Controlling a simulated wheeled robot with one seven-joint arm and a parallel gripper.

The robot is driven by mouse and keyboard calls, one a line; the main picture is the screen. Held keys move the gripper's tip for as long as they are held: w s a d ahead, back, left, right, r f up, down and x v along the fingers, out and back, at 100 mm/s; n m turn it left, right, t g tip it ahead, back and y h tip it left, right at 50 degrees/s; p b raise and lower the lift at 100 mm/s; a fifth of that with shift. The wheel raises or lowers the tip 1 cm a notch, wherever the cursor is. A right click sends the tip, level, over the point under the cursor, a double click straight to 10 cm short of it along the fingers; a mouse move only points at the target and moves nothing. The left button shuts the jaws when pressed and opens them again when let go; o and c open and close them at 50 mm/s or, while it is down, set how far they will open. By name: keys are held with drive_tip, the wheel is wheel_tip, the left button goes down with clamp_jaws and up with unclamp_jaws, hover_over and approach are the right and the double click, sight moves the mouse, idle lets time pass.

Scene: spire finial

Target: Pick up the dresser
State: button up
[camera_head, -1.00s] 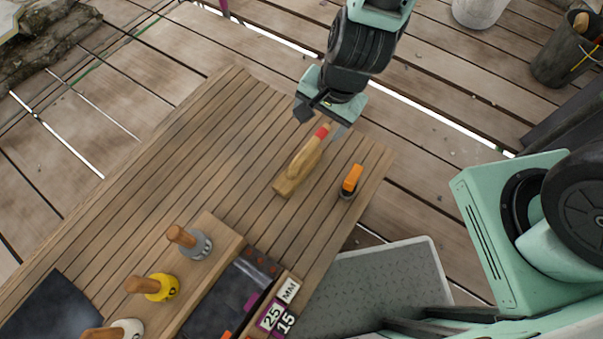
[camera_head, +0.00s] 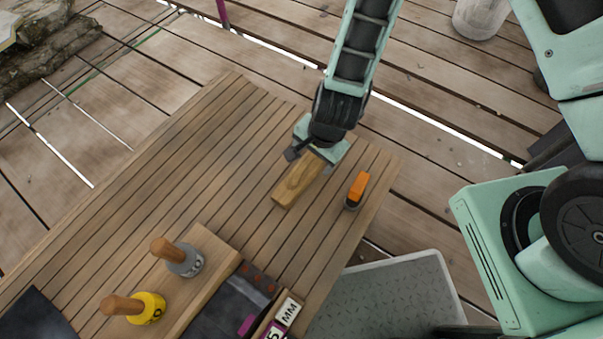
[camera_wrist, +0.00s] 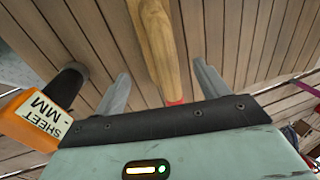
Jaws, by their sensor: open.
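The dresser (camera_head: 296,184) is a wooden tool lying on the slatted wooden table (camera_head: 175,160). Its wide end points toward the bottom left in the head view. In the wrist view the dresser (camera_wrist: 158,45) runs between my two fingers, with its red band close to the palm. My gripper (camera_head: 314,158) is over the handle end and hides the handle and red band in the head view. My gripper (camera_wrist: 163,88) is open, with a finger on each side of the dresser and gaps visible on both sides.
The table left of the dresser is clear.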

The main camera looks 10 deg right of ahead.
sight(310, 162)
drive_tip(key=f, duration=0.1)
drive_tip(key=f+b, duration=0.1)
drive_tip(key=f, duration=0.1)
drive_tip(key=a+f+b, duration=0.1)
drive_tip(key=f, duration=0.1)
drive_tip(key=shift+w+f, duration=0.1)
drive_tip(key=shift+w, duration=0.15)
drive_tip(key=c, duration=1.1)
